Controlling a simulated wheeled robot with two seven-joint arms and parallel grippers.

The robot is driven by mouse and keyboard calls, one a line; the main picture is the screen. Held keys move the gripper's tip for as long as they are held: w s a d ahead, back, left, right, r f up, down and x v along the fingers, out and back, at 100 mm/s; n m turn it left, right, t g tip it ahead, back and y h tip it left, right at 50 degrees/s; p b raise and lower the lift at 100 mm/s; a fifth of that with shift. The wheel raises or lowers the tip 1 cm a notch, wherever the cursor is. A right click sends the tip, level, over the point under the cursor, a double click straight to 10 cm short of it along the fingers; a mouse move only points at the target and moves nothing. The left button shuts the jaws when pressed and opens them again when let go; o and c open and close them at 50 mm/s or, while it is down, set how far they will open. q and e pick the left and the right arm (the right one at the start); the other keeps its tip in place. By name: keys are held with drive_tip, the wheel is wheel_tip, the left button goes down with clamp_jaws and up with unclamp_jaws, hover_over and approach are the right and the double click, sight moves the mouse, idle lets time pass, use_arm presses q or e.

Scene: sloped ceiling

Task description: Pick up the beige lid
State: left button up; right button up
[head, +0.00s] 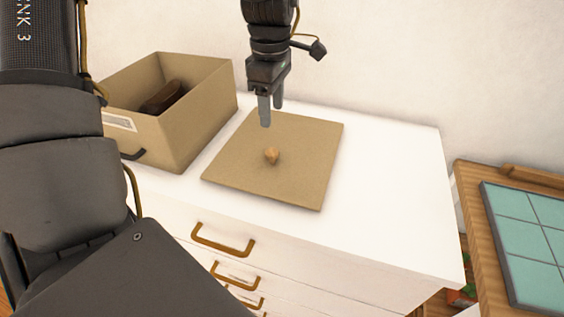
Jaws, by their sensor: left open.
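The beige lid (301,179) is a flat square board with a small round wooden knob (271,155) at its middle. It lies flat on the white top of a dresser. My left gripper (271,117) points down over the far part of the lid, just behind the knob in the picture. Its two fingers are apart, with nothing between them. I cannot tell how far above the lid the fingertips are. My right gripper is not in view.
An open beige box (190,130) with a dark brown object (165,95) inside stands left of the lid. The white dresser (395,195) has bare top to the lid's right and gold drawer handles (223,240). A wooden piece with teal tiles (528,235) stands at right. A wall is behind.

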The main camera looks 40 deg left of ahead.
use_arm(q)
hover_over(272, 151)
drive_tip(key=shift+w+f, duration=0.15)
drive_tip(key=shift+f, duration=2.85)
drive_tip(key=shift+s+f+p, duration=0.2)
drive_tip(key=shift+f+p, duration=0.15)
drive_tip(key=shift+f, duration=2.25)
clamp_jaws()
